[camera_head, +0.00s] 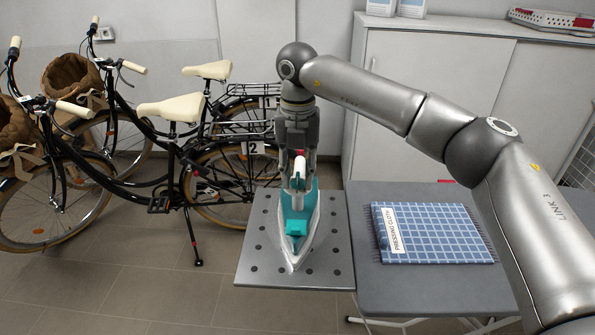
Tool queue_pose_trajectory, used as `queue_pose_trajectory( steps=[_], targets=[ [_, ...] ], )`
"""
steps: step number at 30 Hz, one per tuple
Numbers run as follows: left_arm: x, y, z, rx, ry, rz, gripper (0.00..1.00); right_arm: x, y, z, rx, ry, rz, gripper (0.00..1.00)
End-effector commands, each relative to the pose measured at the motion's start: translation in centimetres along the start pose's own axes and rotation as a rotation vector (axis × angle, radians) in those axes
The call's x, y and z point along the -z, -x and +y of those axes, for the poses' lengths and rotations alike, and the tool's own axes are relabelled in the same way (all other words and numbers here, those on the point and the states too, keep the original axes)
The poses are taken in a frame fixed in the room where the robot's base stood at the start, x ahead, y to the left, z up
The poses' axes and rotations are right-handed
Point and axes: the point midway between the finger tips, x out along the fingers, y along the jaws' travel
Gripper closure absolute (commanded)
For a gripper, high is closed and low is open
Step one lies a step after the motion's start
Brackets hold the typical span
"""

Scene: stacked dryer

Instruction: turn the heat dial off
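A teal and white iron (297,228) rests on a grey metal plate with holes (262,272), its pointed end toward the bottom of the picture. My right gripper (299,183) points down over the iron's far part, with its fingers around or just above the white and grey handle area. The fingers hide that part, and I cannot tell if they touch it. The heat dial cannot be made out clearly; the gripper may cover it. My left gripper is not in view.
A blue checked pressing cloth (432,234) lies on the grey ironing board (400,290) right of the plate. A white cabinet (430,75) stands behind. Bicycles (150,130) stand at the left, near the plate. The tiled floor at the lower left is clear.

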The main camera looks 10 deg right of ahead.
Motion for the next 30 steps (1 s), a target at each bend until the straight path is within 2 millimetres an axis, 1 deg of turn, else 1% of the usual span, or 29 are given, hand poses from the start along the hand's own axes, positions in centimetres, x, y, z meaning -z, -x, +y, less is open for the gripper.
queue_pose_trajectory(
  steps=[2, 5, 8, 12, 15, 18, 21, 24, 30],
  targets=[
    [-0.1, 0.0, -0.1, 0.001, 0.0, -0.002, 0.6, 0.0, 0.4, 0.0, 0.0, 0.0, -0.001, 0.71],
    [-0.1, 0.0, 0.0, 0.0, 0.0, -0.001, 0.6, -0.1, 1.7, 0.0, -0.002, -0.001, -0.004, 0.71],
    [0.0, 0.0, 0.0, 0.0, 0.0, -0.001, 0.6, -0.1, 3.6, 0.1, -0.002, 0.0, -0.004, 0.71],
    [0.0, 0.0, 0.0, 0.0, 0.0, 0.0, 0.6, -0.1, 6.8, 0.1, -0.002, -0.001, -0.004, 0.71],
    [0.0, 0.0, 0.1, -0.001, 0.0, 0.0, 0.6, 0.0, 8.7, 0.1, -0.002, -0.001, -0.003, 0.71],
    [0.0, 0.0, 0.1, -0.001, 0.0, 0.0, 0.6, 0.0, 10.3, 0.1, -0.002, -0.001, -0.002, 0.71],
    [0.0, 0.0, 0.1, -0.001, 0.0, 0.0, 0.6, 0.0, 11.3, 0.1, -0.001, 0.0, -0.001, 0.71],
    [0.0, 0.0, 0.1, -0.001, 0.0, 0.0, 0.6, 0.0, 11.8, 0.0, -0.001, -0.001, 0.0, 0.71],
    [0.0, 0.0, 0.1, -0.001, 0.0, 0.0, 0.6, 0.0, 12.0, 0.0, 0.0, 0.0, 0.0, 0.71]
  ],
)
